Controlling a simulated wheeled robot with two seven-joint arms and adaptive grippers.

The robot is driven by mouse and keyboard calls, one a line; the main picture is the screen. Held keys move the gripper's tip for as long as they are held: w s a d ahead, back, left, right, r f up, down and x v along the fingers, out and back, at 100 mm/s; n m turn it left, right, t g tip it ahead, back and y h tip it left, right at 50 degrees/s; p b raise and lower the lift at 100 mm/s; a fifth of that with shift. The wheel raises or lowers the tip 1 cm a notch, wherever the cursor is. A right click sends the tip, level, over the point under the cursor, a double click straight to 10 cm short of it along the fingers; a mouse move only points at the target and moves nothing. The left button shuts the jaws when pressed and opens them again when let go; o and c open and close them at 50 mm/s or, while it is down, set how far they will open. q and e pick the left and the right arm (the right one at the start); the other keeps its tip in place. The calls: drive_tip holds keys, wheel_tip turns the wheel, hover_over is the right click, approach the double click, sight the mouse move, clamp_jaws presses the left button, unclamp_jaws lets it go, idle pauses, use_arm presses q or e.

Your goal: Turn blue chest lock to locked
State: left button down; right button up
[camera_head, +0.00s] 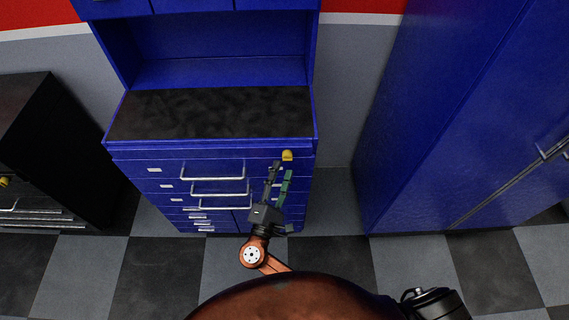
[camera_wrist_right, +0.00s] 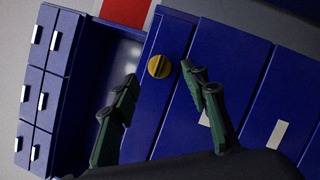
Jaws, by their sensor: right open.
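The blue chest (camera_head: 212,150) stands against the wall in the head view, with a dark worktop and several drawers with silver handles. Its lock is a round yellow knob (camera_head: 287,155) at the top right of the drawer front. In the right wrist view the lock (camera_wrist_right: 159,67) shows a ridge across its face; I cannot tell whether it is locked. My right gripper (camera_head: 282,168) is open and empty just in front of the chest, below the lock. In the right wrist view its two green fingers appear on either side of the lock, apart from it. My left gripper is not in view.
A tall blue cabinet (camera_head: 455,110) stands at the right. A black chest (camera_head: 40,150) with a yellow knob stands at the left. The checkered floor (camera_head: 335,205) is clear between the blue chest and the cabinet.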

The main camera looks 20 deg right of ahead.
drive_tip(key=v, duration=0.8)
